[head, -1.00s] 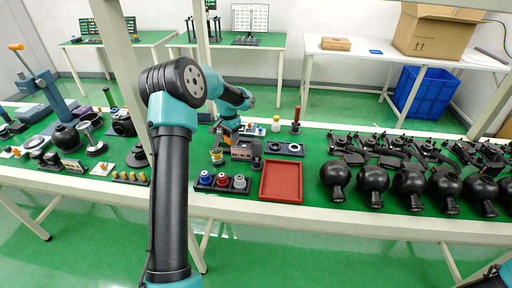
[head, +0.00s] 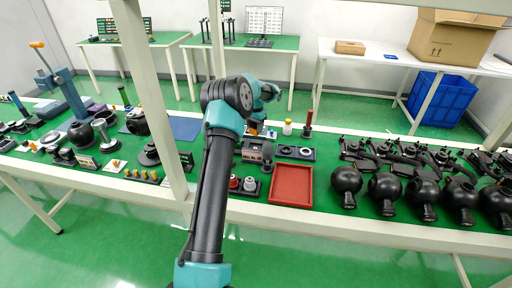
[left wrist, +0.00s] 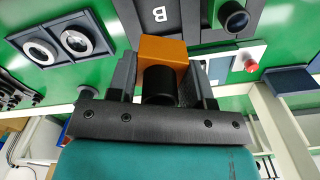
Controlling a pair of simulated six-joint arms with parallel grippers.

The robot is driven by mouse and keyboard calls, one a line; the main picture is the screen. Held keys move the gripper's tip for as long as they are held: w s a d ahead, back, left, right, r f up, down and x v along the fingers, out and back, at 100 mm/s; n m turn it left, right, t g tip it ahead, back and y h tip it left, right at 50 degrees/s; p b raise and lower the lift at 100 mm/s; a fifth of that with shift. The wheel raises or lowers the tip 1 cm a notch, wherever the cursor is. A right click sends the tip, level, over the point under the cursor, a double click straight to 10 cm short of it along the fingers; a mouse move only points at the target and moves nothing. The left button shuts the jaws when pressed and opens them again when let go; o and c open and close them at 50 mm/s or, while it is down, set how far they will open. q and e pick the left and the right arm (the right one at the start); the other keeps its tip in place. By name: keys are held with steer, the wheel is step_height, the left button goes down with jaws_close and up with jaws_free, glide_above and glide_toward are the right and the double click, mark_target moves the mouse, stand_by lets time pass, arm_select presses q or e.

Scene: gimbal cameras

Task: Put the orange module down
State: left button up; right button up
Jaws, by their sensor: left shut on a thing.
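The orange module (left wrist: 163,48) is a small orange block with a black round part, between the fingers of my left gripper (left wrist: 163,82) in the left wrist view. The gripper is shut on it. In the wrist view a dark plate with a white B (left wrist: 160,15) lies beyond the module; I cannot tell whether they touch. In the head view my left gripper (head: 258,122) is over the back middle of the green bench, small and partly hidden by my arm. My right gripper is not in view.
A plate with two rings (head: 296,152) lies near the gripper and also shows in the wrist view (left wrist: 62,42). A red tray (head: 291,183) is at the front edge. A dark upright post (head: 308,122) and a white bottle (head: 287,127) stand behind. Several black spheres fill the right.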

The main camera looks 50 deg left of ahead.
arm_select(q)
steer(key=shift+f, duration=2.75)
steer(key=shift+f, duration=1.85)
steer(key=shift+f, duration=0.1)
steer(key=o, duration=1)
step_height(320, 180, up, 12)
steer(key=shift+r, duration=0.1)
